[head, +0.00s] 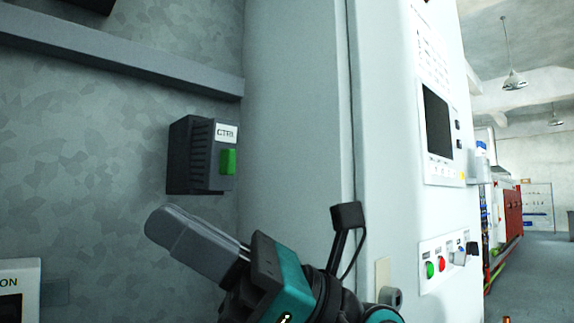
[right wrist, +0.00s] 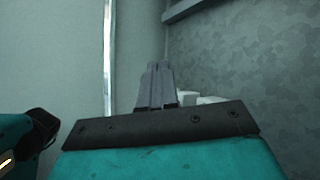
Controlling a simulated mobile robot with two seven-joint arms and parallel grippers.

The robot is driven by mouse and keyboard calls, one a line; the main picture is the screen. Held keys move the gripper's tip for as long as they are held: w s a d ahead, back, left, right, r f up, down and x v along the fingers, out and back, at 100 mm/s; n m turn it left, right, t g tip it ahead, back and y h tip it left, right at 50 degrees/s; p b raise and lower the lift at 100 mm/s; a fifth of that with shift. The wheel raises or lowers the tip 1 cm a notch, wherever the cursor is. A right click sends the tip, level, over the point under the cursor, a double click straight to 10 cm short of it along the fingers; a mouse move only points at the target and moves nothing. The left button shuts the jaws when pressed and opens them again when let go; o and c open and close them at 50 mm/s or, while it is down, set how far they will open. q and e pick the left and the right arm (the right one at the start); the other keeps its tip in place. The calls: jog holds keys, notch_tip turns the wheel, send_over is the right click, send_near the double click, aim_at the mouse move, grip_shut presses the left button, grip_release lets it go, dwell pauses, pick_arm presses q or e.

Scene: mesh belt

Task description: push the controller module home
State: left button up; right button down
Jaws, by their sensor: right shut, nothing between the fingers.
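The controller module (head: 190,158) is a dark grey box with side vents, a white label reading like "CTRL" and a green block (head: 228,162) on its front. It is on the grey mottled back panel of the cabinet. My right gripper (head: 168,226) is shut and empty, below and to the left of the module and apart from it in the picture. In the right wrist view its closed fingers (right wrist: 157,85) point at the cabinet's inner wall and panel; the module cannot be made out there. How far the module sits in is hard to tell. My left gripper is not in view.
A grey rail (head: 120,58) crosses the panel above the module. The cabinet side wall (head: 290,110) stands close to the right. A light box (head: 22,285) is at lower left. The outer face has a screen (head: 437,120) and several buttons. An aisle opens far right.

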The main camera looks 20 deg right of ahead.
jog(key=a+n+t+h, duration=0.1)
jog(key=a+n+h, duration=0.1)
jog(key=n+h, duration=0.3)
jog(key=m+t+h, duration=0.2)
jog(key=t+h, duration=1)
jog(key=h, duration=0.1)
send_near(233, 156)
jog(key=p+x, duration=0.2)
jog(key=x, duration=0.4)
jog(key=shift+w, duration=0.1)
jog(key=shift+x, duration=0.8)
jog(key=shift+w+a, duration=0.1)
jog(key=shift+w, duration=0.05)
jog(key=shift+w+a+p, duration=0.2)
jog(key=shift+w+p, duration=0.1)
jog(key=shift+w, duration=0.25)
jog(key=shift+w+a, duration=0.2)
jog(key=shift+w, duration=0.5)
